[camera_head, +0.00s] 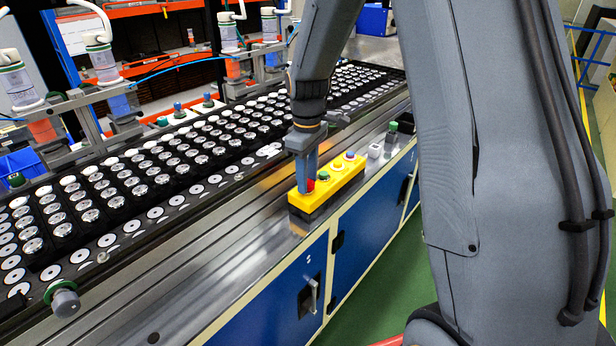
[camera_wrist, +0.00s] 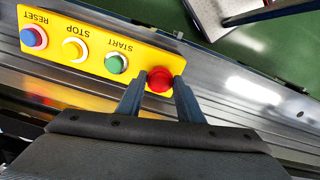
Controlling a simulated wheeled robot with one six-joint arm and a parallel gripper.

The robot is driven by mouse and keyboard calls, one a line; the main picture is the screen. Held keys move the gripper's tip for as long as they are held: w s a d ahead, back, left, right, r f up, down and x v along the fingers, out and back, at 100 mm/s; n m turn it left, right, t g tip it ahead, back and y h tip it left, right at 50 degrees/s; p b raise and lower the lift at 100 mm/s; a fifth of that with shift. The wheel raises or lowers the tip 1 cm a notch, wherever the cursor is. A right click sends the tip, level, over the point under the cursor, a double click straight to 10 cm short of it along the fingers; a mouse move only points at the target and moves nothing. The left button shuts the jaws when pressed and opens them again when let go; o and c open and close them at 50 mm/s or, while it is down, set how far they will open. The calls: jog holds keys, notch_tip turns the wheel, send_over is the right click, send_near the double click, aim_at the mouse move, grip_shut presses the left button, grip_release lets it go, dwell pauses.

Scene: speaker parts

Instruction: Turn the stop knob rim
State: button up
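A yellow button box (camera_head: 331,190) sits on the metal ledge, right of my gripper in the head view. Its round red knob (camera_wrist: 159,80) is at the right end of the box in the wrist view. My gripper (camera_head: 305,187) points down over that end. Its two fingers stand apart, one on each side of the red knob, with the tips close to its rim. Whether they press on it cannot be told. The button printed STOP is yellow (camera_wrist: 74,49). A green START button (camera_wrist: 116,63) lies between it and the red knob.
A RESET button (camera_wrist: 34,37) is at the far end of the box. A black tray (camera_head: 130,190) with many round parts runs along the ledge's left side. A small white box (camera_head: 375,151) and a green-topped knob (camera_head: 393,127) stand beyond the yellow box.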

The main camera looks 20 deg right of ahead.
jog(key=shift+m, duration=0.4)
jog(key=m+p, duration=0.1)
jog(key=m, duration=0.2)
jog(key=shift+r, duration=0.1)
jog(key=shift+m+p, duration=0.3)
jog(key=shift+m, duration=1.4)
jog(key=shift+w, duration=0.1)
